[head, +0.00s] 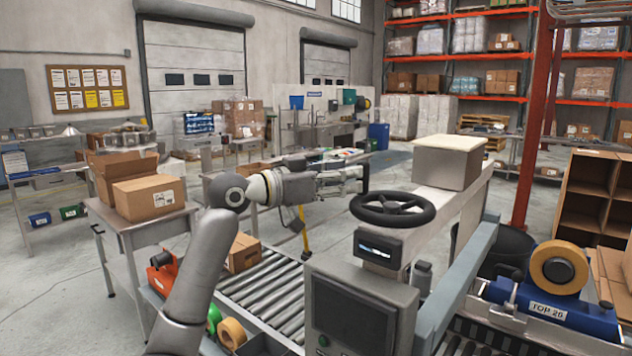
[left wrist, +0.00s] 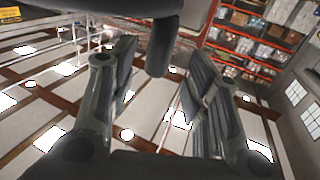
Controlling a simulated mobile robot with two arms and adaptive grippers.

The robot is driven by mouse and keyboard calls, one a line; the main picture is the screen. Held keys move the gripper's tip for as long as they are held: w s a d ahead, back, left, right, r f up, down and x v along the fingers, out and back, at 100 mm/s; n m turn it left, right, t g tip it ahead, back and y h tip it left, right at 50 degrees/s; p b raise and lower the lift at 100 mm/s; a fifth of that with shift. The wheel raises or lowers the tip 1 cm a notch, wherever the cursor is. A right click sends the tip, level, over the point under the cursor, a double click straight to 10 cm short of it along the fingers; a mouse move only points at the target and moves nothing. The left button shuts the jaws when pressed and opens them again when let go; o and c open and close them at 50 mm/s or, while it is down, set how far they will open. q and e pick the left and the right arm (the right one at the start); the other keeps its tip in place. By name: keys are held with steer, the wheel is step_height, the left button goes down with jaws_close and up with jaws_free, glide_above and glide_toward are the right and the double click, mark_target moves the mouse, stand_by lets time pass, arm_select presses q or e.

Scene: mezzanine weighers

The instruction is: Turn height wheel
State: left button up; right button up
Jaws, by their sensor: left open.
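The height wheel (head: 393,208) is a black spoked handwheel lying nearly flat on top of the grey machine, right of centre in the head view. My left gripper (head: 356,178) reaches in from the left, just above the wheel's far left rim. It is open. In the left wrist view, its two fingers (left wrist: 158,95) stand wide apart. A dark upright knob (left wrist: 162,45) appears between them, joined to the dark curved wheel rim (left wrist: 120,8) at the picture's top. The fingers do not visibly touch the knob. My right gripper is not in view.
A small display (head: 378,247) sits below the wheel, and a larger dark screen (head: 345,318) stands in front. A beige box-shaped housing (head: 448,163) is behind right. A roller conveyor (head: 268,290) runs at left, with a tape dispenser (head: 560,285) at right.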

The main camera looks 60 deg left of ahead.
arm_select(q)
steer(key=s, duration=0.6)
steer(key=shift+s+a, duration=0.25)
steer(key=shift+s, duration=0.15)
